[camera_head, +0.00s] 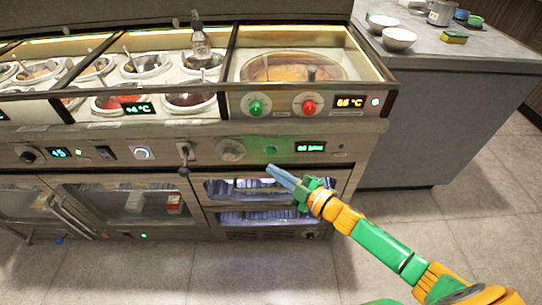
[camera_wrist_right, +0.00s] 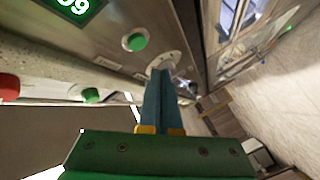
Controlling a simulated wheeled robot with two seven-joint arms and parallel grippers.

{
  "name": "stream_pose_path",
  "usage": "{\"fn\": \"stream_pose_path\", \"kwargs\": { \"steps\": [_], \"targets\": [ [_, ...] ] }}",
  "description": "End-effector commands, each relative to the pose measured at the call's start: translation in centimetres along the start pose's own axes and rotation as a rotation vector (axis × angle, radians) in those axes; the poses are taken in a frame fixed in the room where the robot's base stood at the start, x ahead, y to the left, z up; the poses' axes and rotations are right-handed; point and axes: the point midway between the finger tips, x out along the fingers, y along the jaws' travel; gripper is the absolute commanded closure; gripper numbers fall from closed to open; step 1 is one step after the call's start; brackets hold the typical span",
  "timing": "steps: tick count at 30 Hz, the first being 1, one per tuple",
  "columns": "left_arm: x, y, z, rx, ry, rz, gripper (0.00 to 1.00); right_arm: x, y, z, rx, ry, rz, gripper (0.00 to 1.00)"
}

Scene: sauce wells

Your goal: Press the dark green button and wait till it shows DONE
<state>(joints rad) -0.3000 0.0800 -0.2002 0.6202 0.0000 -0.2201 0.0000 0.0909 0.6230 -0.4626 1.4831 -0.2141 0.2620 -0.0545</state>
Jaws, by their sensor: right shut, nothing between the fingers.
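A small round green button (camera_head: 271,150) sits on the steel front panel, left of a small display (camera_head: 310,147) with green text too small to read surely. In the right wrist view the green button (camera_wrist_right: 135,42) and the cut-off display (camera_wrist_right: 75,8), ending in "09", also show. My right gripper (camera_head: 270,169) is shut and empty. Its blue fingertips point at the panel and appear just below the button in the head view. In the right wrist view the fingertips (camera_wrist_right: 160,80) appear beside it, near a pale dial; contact cannot be told. My left gripper is not in view.
A pale dial (camera_head: 231,150) and a lever (camera_head: 184,152) are left of the button. A green knob (camera_head: 257,106) and red knob (camera_head: 309,105) sit above. Lit drawers (camera_head: 250,188) are below. A grey counter (camera_head: 450,60) with bowls stands right. The floor in front is clear.

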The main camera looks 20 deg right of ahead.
Motion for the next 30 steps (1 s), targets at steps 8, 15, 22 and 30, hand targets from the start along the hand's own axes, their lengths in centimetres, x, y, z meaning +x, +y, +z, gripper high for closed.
{"fn": "stream_pose_path", "kwargs": {
  "steps": [8, 15, 22, 30],
  "targets": [
    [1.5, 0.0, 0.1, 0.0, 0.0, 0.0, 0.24, 1.8, 1.3, 1.4, -0.001, 0.0, 0.001, 1.0],
    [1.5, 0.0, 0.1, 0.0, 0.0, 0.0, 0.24, 2.0, 1.5, 1.5, 0.0, -0.001, 0.0, 1.0],
    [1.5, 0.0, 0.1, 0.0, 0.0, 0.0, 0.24, 2.0, 1.5, 1.5, 0.0, -0.001, 0.0, 1.0],
    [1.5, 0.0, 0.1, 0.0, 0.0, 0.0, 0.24, 2.0, 1.5, 1.5, 0.0, -0.001, 0.0, 1.0]
  ]
}}
